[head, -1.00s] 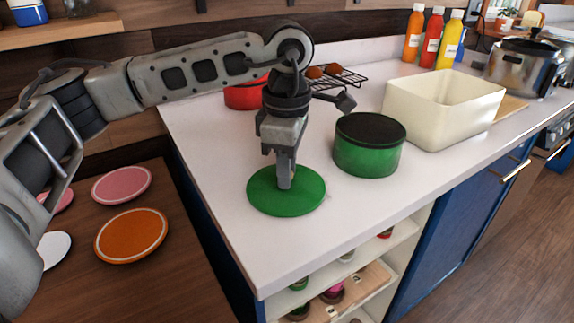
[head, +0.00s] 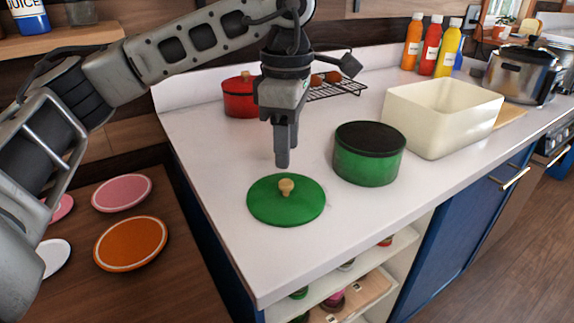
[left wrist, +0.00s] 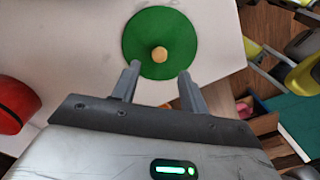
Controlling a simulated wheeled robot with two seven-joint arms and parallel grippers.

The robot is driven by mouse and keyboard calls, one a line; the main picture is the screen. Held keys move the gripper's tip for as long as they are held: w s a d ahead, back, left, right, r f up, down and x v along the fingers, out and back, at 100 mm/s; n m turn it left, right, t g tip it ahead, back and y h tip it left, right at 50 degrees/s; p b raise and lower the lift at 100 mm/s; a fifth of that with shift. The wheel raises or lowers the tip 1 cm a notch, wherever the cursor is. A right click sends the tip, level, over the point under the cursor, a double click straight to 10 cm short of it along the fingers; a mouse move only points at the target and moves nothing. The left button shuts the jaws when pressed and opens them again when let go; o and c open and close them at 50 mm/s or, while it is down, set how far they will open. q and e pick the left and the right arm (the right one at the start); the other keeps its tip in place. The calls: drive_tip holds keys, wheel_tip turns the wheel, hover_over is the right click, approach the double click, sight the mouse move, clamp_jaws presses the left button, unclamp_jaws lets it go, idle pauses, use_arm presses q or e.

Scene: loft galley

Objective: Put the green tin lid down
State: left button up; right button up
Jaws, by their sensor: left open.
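The green tin lid (head: 262,207) lies flat on the white counter with its wooden knob (head: 286,186) upward. It also shows in the left wrist view (left wrist: 142,35), just beyond the fingertips. My left gripper (head: 283,163) is above the lid, apart from the knob. In the left wrist view the left gripper's two fingers (left wrist: 158,75) are spread with nothing between them. The green tin (head: 367,165) stands uncovered to the right of the lid, its inside dark. My right gripper is not in view.
A red pot (head: 239,99) and a wire rack (head: 335,90) stand behind my gripper. A cream bin (head: 430,129), several bottles and a steel pot (head: 522,72) are to the right. Plates, one orange (head: 131,244), lie on the lower wooden surface at left. The counter's front is clear.

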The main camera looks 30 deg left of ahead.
use_arm(q)
wheel_tip(320, 180, up, 6)
drive_tip(key=shift+f, duration=0.25)
drive_tip(key=shift+f, duration=0.1)
idle(0.4)
